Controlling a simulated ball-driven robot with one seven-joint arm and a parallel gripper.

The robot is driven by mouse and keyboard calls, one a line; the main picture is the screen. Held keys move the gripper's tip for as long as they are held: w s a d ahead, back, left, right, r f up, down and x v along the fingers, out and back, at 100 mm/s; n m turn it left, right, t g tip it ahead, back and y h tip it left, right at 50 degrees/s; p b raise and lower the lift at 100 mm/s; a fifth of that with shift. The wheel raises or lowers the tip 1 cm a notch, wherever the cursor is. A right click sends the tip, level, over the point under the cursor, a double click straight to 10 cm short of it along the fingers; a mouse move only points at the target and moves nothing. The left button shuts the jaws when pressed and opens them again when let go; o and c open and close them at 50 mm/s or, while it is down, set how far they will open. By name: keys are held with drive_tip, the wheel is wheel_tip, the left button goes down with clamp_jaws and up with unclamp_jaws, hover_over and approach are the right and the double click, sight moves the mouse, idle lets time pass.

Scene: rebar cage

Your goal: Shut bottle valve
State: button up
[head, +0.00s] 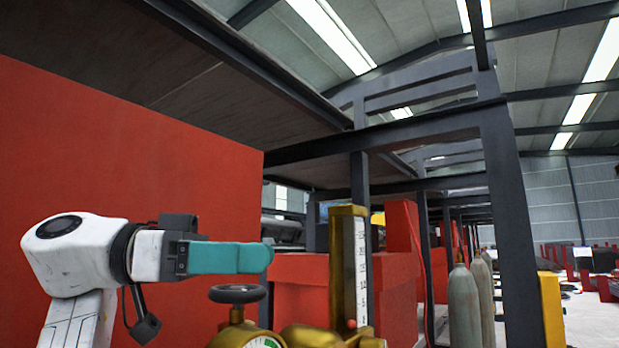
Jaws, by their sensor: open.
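A dark round handwheel (237,293) sits on top of a brass valve body (240,334) at the bottom centre of the head view. The lower part of the brass fitting and any bottle under it are out of the frame. My gripper (262,258) has teal fingers and points right from my white arm. Its fingertips appear just above the handwheel in the picture, apart from it, with nothing held. The fingers overlap from this side, so the gap between them is hidden. The depth between fingers and wheel is hard to tell.
A brass upright with a white scale (361,270) stands right of the wheel. A gauge face (263,342) shows below it. A large red panel (130,150) fills the left. Grey gas bottles (464,305) and a dark steel frame (515,200) stand further right.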

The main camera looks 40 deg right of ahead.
drive_tip(key=s+r+b, duration=0.3)
drive_tip(key=s+r, duration=0.5)
drive_tip(key=s, duration=0.4)
drive_tip(key=shift+s, duration=0.15)
